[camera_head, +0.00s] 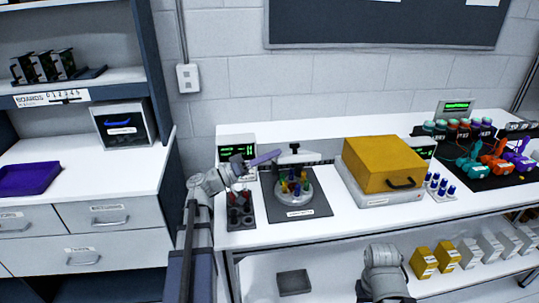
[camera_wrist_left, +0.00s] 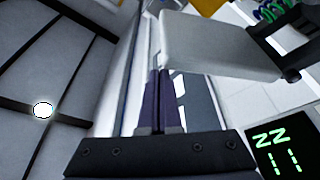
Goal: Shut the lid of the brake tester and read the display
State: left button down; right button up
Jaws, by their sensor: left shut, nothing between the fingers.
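A yellow lid (camera_head: 383,160) with a dark front handle sits over a white base (camera_head: 385,199) on the bench; this looks like the brake tester. The lid appears down on the base; I cannot tell whether a small gap remains. A display with green characters (camera_head: 424,152) stands behind its right side, partly hidden and too small to read. My left gripper (camera_head: 277,154), with purple fingers, is well left of the yellow lid. Its fingers (camera_wrist_left: 161,100) are together and empty in the left wrist view. Of my right arm only a link shows at the bottom.
A press-like fixture (camera_head: 296,157) stands by my left gripper, over a round holder of coloured pegs (camera_head: 293,197). A second green display (camera_head: 237,150) is behind the gripper and shows in the left wrist view (camera_wrist_left: 279,148). Blue pegs (camera_head: 441,187) stand right of the tester.

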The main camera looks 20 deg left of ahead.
pick_arm(q)
jog(key=shift+s+d+f+b, duration=0.2)
jog(key=shift+s+f+b, duration=0.1)
jog(key=shift+f+b, duration=0.3)
jog(key=shift+s+d+f+b, duration=0.2)
jog(key=shift+s+f+b, duration=0.15)
jog(key=shift+f, duration=0.4)
jog(key=shift+s+d+f+b, duration=0.2)
jog(key=shift+s+f+b, duration=0.05)
jog(key=shift+f+b, duration=0.35)
pick_arm(e)
jog(key=shift+f, duration=1.95)
jog(key=shift+r, duration=0.1)
pick_arm(q)
notch_tip(320, 180, up, 5)
jog(key=p, duration=0.5)
pick_arm(e)
notch_tip(320, 180, up, 5)
jog(key=a, duration=0.1)
pick_arm(q)
jog(key=s+a+f+b, duration=0.4)
jog(key=s+a, duration=0.1)
jog(key=a, duration=0.3)
jog(key=shift+s+f, duration=0.15)
jog(key=shift+f, duration=0.05)
pick_arm(e)
jog(key=shift+s+f, duration=0.15)
jog(key=shift+f, duration=1)
jog(key=shift+s+f, duration=0.15)
jog(key=shift+f, duration=0.95)
